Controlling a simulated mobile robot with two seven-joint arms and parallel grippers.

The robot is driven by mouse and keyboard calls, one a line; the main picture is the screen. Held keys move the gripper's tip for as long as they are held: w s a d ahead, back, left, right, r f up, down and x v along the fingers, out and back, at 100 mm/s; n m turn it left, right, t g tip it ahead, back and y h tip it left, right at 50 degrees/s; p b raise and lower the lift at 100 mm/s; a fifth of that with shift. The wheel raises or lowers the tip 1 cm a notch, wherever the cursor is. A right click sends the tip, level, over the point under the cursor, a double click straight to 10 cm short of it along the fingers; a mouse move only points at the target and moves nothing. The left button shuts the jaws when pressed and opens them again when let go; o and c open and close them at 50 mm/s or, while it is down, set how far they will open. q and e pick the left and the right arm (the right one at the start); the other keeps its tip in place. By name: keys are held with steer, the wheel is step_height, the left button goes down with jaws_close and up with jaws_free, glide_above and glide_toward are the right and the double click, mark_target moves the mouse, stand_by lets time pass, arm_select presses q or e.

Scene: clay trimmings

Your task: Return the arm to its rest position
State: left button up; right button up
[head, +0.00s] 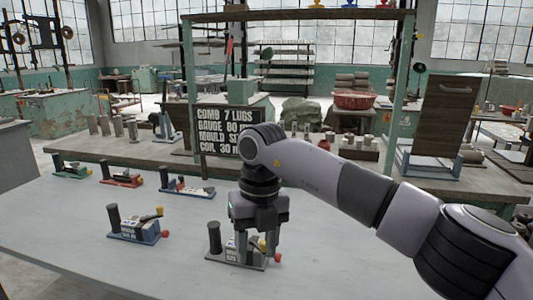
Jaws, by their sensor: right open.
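My right arm comes in from the right, and its gripper (257,252) points down over the front of the pale table (60,220). The gripper is open, with its fingers over a small grey device (215,240) that has a dark upright post, a red knob and a yellow part. The fingers partly hide the device. Whether they touch it, I cannot tell. My left gripper is not in view.
A similar blue-grey device (138,231) stands left of the gripper. Several more devices, one of them red-based (121,178), stand along the far edge. A lettered black sign (230,128) is behind my wrist. The table's left front is clear.

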steer(key=s+a+f+m+g+y, duration=0.3)
steer(key=s+a+f+g+y, duration=0.1)
steer(key=s+a+y, duration=1.1)
steer(key=w+d+f+m+t+h, duration=0.35)
steer(key=d+f+m+t, duration=0.25)
steer(key=d+m+t, duration=0.65)
steer(key=w+d+f+m+t+h, duration=0.2)
steer(key=w+d+f+m+t, duration=0.55)
steer(key=m, duration=0.75)
steer(key=s+d+f+m+g+h, duration=0.2)
steer(key=s+d+f+m+h, duration=0.1)
steer(key=s+d+f, duration=0.4)
steer(key=s+d+f+m+g+h+p, duration=0.1)
steer(key=s+d+f+m+g+h, duration=0.2)
steer(key=s+d+f, duration=0.4)
steer(key=s+d+m+h, duration=0.1)
steer(key=s+d+h, duration=0.1)
steer(key=s, duration=0.3)
steer(key=shift+d, duration=0.55)
